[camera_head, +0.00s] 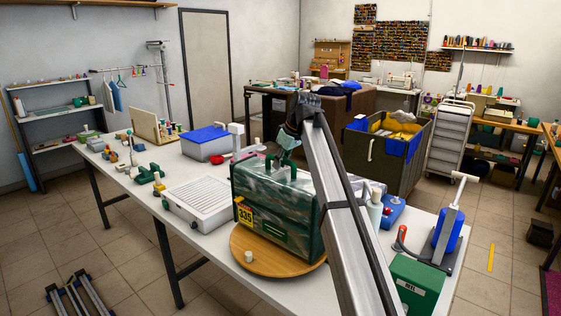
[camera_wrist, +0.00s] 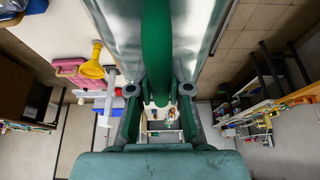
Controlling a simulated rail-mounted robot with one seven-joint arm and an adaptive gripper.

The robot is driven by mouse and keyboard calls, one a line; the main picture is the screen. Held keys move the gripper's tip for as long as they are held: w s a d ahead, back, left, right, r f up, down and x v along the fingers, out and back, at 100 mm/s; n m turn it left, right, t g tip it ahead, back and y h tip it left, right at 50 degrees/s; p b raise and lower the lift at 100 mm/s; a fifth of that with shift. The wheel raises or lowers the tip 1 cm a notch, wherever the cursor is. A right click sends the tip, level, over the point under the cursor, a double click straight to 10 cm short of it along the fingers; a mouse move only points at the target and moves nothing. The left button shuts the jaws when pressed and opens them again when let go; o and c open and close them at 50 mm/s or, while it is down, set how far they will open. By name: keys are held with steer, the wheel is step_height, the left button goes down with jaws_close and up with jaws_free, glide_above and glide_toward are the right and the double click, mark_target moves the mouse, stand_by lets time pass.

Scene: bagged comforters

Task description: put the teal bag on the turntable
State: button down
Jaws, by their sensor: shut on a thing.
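The teal bag (camera_head: 278,205) is a boxy, clear-wrapped dark green bag with a yellow 335 tag. It stands upright over the round wooden turntable (camera_head: 275,269), whose front rim shows below it. I cannot tell whether its base rests fully on the disc. My gripper (camera_head: 287,152) is above the bag's top, at its handle, partly covered by my arm. In the wrist view my gripper (camera_wrist: 158,92) has its fingers on either side of the green handle (camera_wrist: 157,45), shut on it. The bag's right side is partly hidden behind my arm.
A small pale cylinder (camera_head: 248,256) is at the turntable's front left edge. A slatted white tray (camera_head: 200,200) lies to the left, with a blue-lidded box (camera_head: 205,142) behind. A green box (camera_head: 416,284) and a blue dispenser (camera_head: 449,232) stand to the right.

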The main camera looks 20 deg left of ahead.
steer(key=shift+f, duration=0.5)
stand_by(0.7)
steer(key=c, duration=1)
jaws_free()
steer(key=shift+o, duration=0.2)
steer(key=shift+f, duration=0.1)
steer(key=o, duration=0.6)
steer(key=shift+a+p+v, duration=0.2)
steer(key=shift+p+v, duration=0.7)
steer(key=shift+v, duration=0.85)
steer(key=shift+a+p+v, duration=0.15)
steer(key=shift+p+v, duration=0.75)
steer(key=shift+v, duration=0.85)
steer(key=shift+w, duration=0.1)
